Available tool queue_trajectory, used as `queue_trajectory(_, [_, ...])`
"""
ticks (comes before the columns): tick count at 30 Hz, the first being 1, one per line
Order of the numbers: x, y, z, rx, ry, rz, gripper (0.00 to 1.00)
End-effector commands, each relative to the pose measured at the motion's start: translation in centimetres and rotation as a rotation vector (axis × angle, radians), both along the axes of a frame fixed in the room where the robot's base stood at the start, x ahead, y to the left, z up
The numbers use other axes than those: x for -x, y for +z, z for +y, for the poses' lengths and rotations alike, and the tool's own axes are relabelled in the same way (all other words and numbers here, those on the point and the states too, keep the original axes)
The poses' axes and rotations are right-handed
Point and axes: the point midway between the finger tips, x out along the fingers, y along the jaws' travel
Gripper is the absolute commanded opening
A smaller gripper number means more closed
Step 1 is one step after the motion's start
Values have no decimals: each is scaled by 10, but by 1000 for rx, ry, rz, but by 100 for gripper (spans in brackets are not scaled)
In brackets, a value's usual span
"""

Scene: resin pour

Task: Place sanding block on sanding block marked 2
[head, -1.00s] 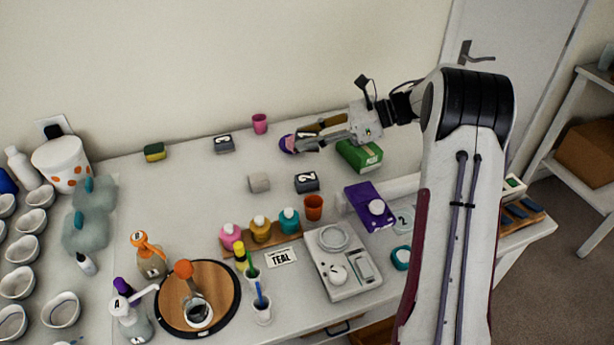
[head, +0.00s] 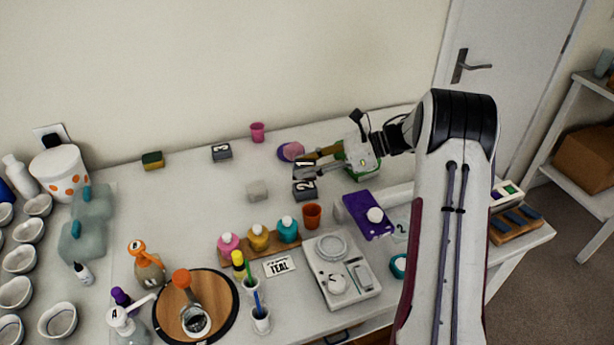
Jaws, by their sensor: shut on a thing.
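My gripper (head: 312,164) is shut on a dark sanding block marked 1 (head: 304,164), whose white label faces the camera. The sanding block marked 2 (head: 305,191) is on the table just below the held block in the head view. The held block appears directly over it or slightly behind it; I cannot tell whether they touch. The sanding block marked 3 (head: 222,153) stands farther left near the wall. My fingers partly cover the held block.
A plain pale block (head: 257,190) is left of block 2. A purple-pink round item (head: 290,151) lies behind, and a green box (head: 362,165) sits under my wrist. A purple box (head: 365,214) is to the right.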

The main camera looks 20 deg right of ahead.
Motion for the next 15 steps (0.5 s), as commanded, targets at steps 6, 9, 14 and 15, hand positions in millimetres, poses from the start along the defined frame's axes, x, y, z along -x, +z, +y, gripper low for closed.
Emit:
queue_trajectory(6, [0,-16,0,-1,0,3,8])
queue_trajectory(9, [0,-27,0,-1,-1,3,8])
queue_trajectory(14, [0,-37,0,0,0,1,8])
queue_trajectory(15, [0,-37,0,0,0,1,8])
